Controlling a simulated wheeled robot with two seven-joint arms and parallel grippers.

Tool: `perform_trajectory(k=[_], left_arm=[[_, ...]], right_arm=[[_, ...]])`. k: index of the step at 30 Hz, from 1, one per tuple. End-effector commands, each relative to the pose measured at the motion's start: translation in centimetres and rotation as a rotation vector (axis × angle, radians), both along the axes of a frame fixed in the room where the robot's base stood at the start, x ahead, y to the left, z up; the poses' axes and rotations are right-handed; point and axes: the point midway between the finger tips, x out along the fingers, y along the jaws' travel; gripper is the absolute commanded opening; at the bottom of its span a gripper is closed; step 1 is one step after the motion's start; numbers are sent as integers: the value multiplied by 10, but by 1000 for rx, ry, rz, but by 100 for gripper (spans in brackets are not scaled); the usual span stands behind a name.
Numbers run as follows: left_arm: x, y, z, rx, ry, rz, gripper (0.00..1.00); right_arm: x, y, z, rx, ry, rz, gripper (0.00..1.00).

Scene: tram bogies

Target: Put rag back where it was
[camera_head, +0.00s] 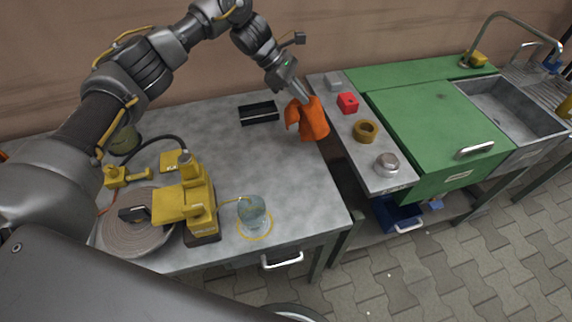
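An orange rag (313,122) hangs from my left gripper (303,101) near the right edge of the grey workbench (285,170). The gripper's fingertips are covered by the cloth, and it appears shut on the rag's upper part. The rag hangs in folds close to the gap between the workbench and the narrow grey shelf (372,150) on the right. I cannot tell whether its lower edge touches the bench. My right gripper is not in view.
A black tray (259,113) lies left of the rag. A yellow machine (186,205) and a glass beaker (252,211) stand toward the front. A red block (348,103), a brass ring (365,131) and a metal knob (387,164) sit on the shelf. Mid-bench is clear.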

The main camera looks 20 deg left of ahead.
Motion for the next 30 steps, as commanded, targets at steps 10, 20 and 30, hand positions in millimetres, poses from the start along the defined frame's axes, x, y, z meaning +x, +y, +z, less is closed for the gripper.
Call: perform_trajectory(k=[10,20,30], left_arm=[[-12,4,-30,0,-2,-31,0],[-55,15,-64,-1,-4,-32,0],[-117,31,-95,0,-1,-29,0]], right_arm=[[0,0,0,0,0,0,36],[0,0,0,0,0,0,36],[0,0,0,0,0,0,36]])
